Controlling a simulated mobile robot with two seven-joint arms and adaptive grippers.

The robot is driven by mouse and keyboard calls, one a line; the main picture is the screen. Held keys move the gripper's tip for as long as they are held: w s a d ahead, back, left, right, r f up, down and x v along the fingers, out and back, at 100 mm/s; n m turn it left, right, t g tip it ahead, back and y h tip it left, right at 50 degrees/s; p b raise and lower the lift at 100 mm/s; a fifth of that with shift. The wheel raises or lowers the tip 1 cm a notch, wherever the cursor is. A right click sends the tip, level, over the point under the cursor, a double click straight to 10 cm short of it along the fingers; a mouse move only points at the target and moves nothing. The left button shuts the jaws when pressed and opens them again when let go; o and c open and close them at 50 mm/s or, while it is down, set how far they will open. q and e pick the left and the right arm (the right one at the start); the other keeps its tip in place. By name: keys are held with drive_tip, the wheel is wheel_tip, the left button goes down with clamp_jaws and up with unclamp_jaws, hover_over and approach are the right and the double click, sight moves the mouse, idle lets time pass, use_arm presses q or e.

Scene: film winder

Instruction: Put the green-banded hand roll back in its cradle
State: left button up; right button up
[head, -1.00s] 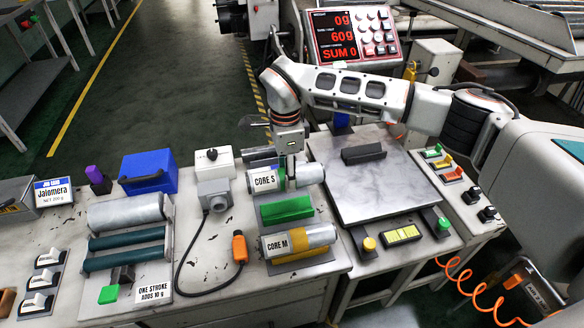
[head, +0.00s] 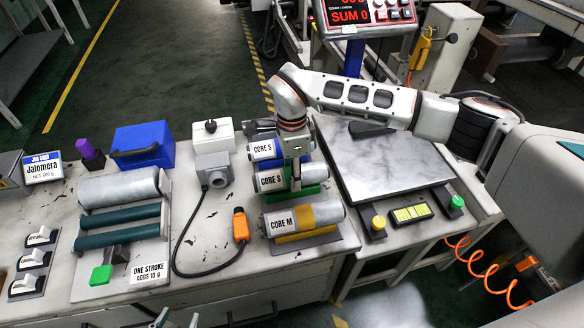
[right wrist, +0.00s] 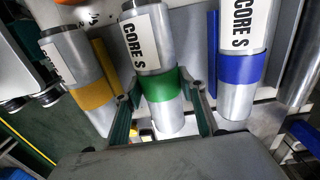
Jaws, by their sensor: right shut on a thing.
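The green-banded hand roll, labelled CORE S (head: 270,182), is at the green cradle (head: 306,192), over or on it; I cannot tell whether it bears its weight. My right gripper (head: 293,180) comes down from above and is shut on the roll at its band. In the right wrist view the roll (right wrist: 147,60) and its green band (right wrist: 160,86) sit between the two teal fingers (right wrist: 163,120). The gripper hides the band in the head view. Two tips of my left gripper (head: 177,319) show apart at the bottom edge, with nothing seen between them.
A blue-banded CORE S roll (head: 262,149) lies just behind, and a yellow-banded CORE M roll (head: 282,220) just in front, each close by. The metal scale plate (head: 385,170) is at the right. An orange-ended cable (head: 240,225) lies at the left.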

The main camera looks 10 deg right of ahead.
drive_tip(key=o, duration=1.3)
drive_tip(key=shift+o, duration=0.2)
drive_tip(key=shift+f, duration=0.1)
wheel_tip(320, 180, up, 12)
drive_tip(key=shift+w, duration=0.15)
